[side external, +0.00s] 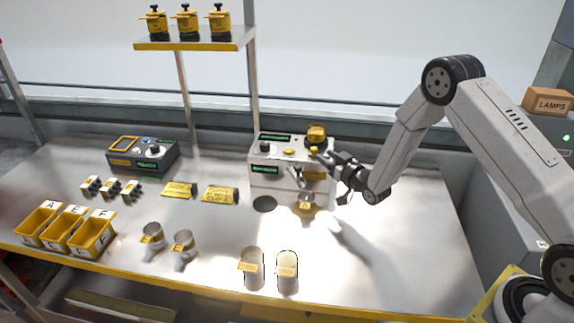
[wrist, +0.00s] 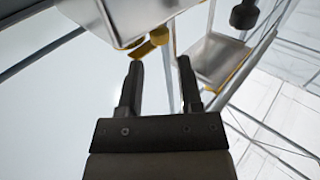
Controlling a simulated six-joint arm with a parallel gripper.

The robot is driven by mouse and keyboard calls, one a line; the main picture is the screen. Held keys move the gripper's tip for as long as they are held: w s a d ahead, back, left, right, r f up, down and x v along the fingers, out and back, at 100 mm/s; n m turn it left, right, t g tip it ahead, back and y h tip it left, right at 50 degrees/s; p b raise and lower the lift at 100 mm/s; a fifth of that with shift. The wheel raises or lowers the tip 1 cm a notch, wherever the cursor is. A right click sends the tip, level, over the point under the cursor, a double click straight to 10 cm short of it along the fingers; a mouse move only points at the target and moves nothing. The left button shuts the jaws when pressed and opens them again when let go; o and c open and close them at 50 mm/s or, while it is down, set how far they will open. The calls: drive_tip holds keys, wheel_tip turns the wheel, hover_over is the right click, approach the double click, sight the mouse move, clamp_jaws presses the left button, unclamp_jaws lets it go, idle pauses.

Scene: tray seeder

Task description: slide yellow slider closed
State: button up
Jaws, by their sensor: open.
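The light grey seeder machine (side external: 262,182) stands at the back middle of the bench. A yellow part (side external: 313,150), which looks like the slider knob, is at its upper right, by my fingertips. My gripper (side external: 325,160) is open at the right side of the machine. In the wrist view, small yellow pieces (wrist: 158,36) show just beyond the fingertips of my gripper (wrist: 159,62), under a pale box-shaped body. Nothing shows between the fingers. I cannot tell whether a finger touches the knob or how far the slider stands open.
A yellow-topped container (side external: 316,132) sits on the machine. A cup (side external: 306,204) is below its front. Clear jars (side external: 287,272) stand at the front edge, yellow bins (side external: 92,238) at left. A shelf (side external: 195,43) with several pots is above. The bench right of the machine is clear.

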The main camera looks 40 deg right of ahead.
sight(310, 154)
drive_tip(key=shift+w, duration=0.15)
drive_tip(key=shift+w, duration=3.75)
clamp_jaws()
